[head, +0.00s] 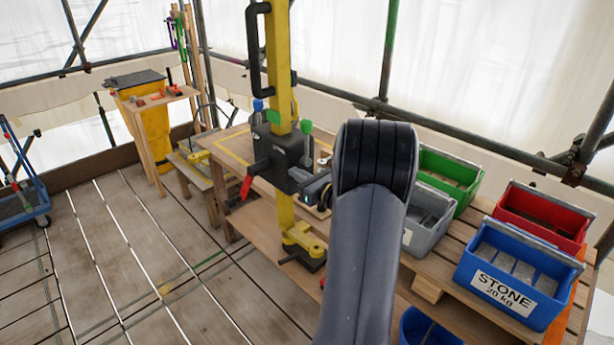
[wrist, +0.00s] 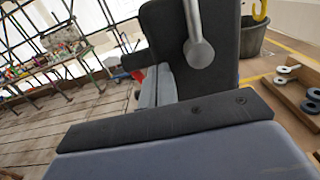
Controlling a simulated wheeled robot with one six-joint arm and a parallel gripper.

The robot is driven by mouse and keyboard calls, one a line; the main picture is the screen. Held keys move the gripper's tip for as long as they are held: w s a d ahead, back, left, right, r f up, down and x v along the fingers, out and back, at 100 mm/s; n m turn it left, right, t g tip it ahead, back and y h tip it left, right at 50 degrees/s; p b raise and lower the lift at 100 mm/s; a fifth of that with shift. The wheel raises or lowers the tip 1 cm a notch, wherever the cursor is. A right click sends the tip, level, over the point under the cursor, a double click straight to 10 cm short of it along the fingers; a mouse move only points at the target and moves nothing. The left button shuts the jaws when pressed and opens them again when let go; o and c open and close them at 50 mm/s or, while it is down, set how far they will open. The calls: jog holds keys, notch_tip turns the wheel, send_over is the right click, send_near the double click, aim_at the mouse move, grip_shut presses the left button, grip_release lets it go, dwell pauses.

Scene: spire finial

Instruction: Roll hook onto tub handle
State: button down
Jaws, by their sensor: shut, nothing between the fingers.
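A yellow hook (wrist: 261,10) shows at the top right of the wrist view, cut off by the frame edge. It hangs at the mouth of a dark tub (wrist: 262,38); whether it touches the tub's handle cannot be told. My gripper (wrist: 170,122) fills the lower wrist view, shut and empty. In the head view my arm covers most of it, close to the black carriage (head: 282,158) on the yellow mast (head: 280,60). A metal rod with a ball end (wrist: 198,50) stands just ahead of my gripper. The hook is hidden in the head view.
A green tub (head: 447,178), grey tub (head: 425,215), red tub (head: 540,215) and blue STONE tub (head: 510,285) stand on slatted wood at right. Another blue tub (head: 428,328) is below. The plank floor at left is mostly clear.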

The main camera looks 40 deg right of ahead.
aim_at(272, 159)
dwell(0.3)
jog(key=w+b, duration=0.1)
jog(key=w, duration=0.3)
jog(key=w+b, duration=0.1)
jog(key=w, duration=0.4)
jog(key=w+a+b, duration=0.1)
jog(key=w+b, duration=0.1)
jog(key=w, duration=0.2)
jog(key=shift+w, duration=0.3)
jog(key=shift+s, duration=0.1)
